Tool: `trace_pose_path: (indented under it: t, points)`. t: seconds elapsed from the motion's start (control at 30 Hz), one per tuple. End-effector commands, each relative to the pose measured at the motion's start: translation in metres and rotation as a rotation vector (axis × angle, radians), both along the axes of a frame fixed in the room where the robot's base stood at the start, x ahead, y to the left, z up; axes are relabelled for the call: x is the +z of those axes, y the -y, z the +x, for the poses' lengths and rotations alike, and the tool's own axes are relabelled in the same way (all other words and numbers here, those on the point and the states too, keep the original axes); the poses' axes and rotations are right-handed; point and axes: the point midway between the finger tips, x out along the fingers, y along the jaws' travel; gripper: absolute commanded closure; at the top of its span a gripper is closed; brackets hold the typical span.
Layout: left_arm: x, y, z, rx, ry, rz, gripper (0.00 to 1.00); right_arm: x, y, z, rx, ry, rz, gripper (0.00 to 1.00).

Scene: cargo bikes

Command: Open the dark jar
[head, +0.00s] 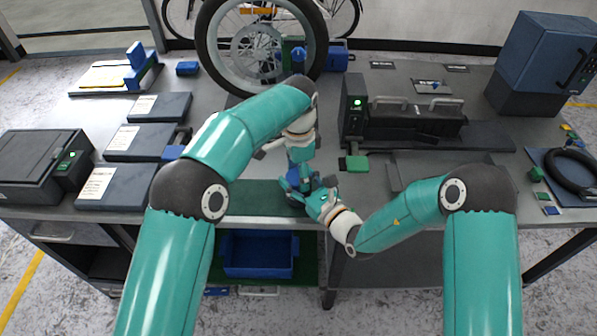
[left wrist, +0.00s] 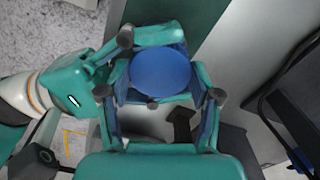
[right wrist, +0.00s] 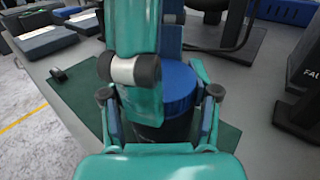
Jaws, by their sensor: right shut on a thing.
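The dark jar (right wrist: 172,130) has a wide blue lid (left wrist: 161,72) and stands upright near the front edge of the workbench. My right gripper (right wrist: 165,105) is shut on its dark body from the front right, below the lid. My left gripper (left wrist: 158,82) points down over the jar from above. Its fingers stand on either side of the lid, apart from it as far as I can see. In the head view, the grippers hide most of the jar. In the right wrist view, my left gripper covers part of the lid.
The jar's place is on a green mat (head: 245,201). A wheel (head: 252,48) stands behind. A dark toolbox-like unit (head: 400,122) is at right, and dark flat cases (head: 158,107) lie at left. A blue bin (head: 258,257) sits on the shelf below.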

Motion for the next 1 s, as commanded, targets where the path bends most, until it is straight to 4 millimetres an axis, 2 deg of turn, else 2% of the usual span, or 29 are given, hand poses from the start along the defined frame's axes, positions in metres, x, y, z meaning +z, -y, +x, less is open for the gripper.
trace_pose_path:
  t: [0.03,0.13,0.17,0.33,0.5,1.0]
  points:
    - [-0.0002,-0.0002,0.0005,0.0,0.002,0.001,0.6,-0.0004,-0.0001,-0.0002,0.0,-0.001,-0.001,1.0]
    - [-0.0002,-0.0002,0.0006,0.0,0.002,0.001,0.76,-0.0004,-0.0001,-0.0002,0.0,-0.001,-0.001,1.0]
    - [-0.0002,-0.0003,0.0006,0.0,0.002,0.001,0.79,-0.0004,-0.0001,-0.0002,0.0,-0.001,-0.001,1.0]
    - [-0.0001,-0.0003,0.0007,0.085,0.002,0.0,0.79,-0.0004,-0.0001,-0.0002,0.0,-0.001,-0.001,1.0]
    - [0.0002,-0.0004,0.0009,0.358,0.003,0.0,0.77,-0.0004,0.0,-0.0003,0.0,-0.001,0.0,1.0]
    - [0.0006,-0.0009,0.001,0.352,0.003,0.001,0.79,-0.0004,0.0,-0.0004,0.001,-0.001,0.0,1.0]
